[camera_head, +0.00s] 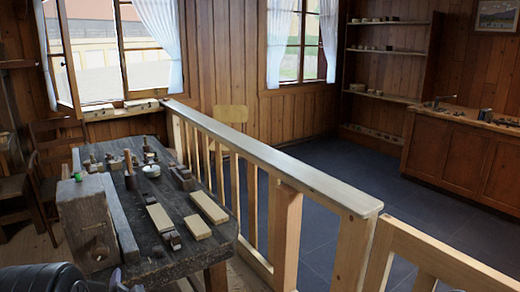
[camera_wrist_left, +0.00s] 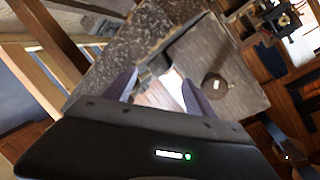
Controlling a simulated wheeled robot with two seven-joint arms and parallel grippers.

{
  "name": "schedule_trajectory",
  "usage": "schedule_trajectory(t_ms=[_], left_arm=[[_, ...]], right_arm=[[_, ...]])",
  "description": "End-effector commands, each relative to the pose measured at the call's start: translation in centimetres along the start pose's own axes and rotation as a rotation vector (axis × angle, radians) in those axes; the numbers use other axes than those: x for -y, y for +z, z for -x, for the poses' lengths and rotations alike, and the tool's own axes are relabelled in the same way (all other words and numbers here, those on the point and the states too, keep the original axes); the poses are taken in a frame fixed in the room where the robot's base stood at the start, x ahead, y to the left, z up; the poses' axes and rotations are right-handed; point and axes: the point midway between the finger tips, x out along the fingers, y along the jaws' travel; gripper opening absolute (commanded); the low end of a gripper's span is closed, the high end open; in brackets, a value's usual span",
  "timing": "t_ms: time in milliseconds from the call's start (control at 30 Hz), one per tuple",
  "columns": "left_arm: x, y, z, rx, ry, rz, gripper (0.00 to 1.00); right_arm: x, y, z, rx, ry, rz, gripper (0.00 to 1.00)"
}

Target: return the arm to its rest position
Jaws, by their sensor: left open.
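My left arm (camera_head: 45,279) comes in at the bottom left corner of the head view, dark and cut off by the frame edge. In the left wrist view, my left gripper (camera_wrist_left: 158,92) has its two grey fingers spread with nothing held between them. The fingers point toward the workbench and a large wooden block (camera_wrist_left: 235,75) with a round dark hole. The same block (camera_head: 83,215) stands on the bench's near left end in the head view. Whether the fingers touch anything cannot be told. My right gripper is not in view.
The dark workbench (camera_head: 165,245) carries pale wood pieces (camera_head: 208,207), a round white-topped tin (camera_head: 151,170) and several small tools. A wooden railing (camera_head: 290,170) runs along its right side. A chair (camera_head: 50,150) stands to the left. Dark floor beyond the railing is clear.

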Motion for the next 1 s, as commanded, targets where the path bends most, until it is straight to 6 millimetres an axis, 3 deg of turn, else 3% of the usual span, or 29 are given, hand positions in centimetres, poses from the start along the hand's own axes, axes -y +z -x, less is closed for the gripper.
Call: schedule_trajectory(t_ms=[33, 100, 267, 400, 500, 600, 733, 833, 1000], left_arm=[[-3.8, 0.3, 0.8, 0.016, 0.099, 0.086, 0.64], [-9.2, 1.2, 2.4, 0.066, 0.245, 0.218, 0.64], [-20.8, 4.4, 8.4, 0.265, 0.542, 0.457, 0.64], [-29.1, 7.8, 16.0, 0.507, 0.756, 0.600, 0.64], [-33.6, 10.0, 22.3, 0.688, 0.885, 0.658, 0.64], [-36.7, 11.5, 28.2, 0.833, 0.995, 0.677, 0.64], [-39.0, 12.4, 33.7, 0.929, 1.108, 0.672, 0.64], [-39.7, 13.0, 35.3, 0.976, 1.133, 0.697, 0.64], [-39.6, 13.4, 35.1, 0.987, 1.122, 0.708, 0.64]], right_arm=[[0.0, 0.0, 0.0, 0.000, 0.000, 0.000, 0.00], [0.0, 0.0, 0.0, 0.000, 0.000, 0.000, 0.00], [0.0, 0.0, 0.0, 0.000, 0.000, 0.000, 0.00], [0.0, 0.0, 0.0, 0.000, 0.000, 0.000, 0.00], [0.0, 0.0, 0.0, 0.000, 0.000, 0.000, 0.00], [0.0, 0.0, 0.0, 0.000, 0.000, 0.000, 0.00], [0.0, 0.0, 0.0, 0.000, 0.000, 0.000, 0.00], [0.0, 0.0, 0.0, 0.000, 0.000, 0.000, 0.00], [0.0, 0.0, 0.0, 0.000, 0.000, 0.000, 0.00]])
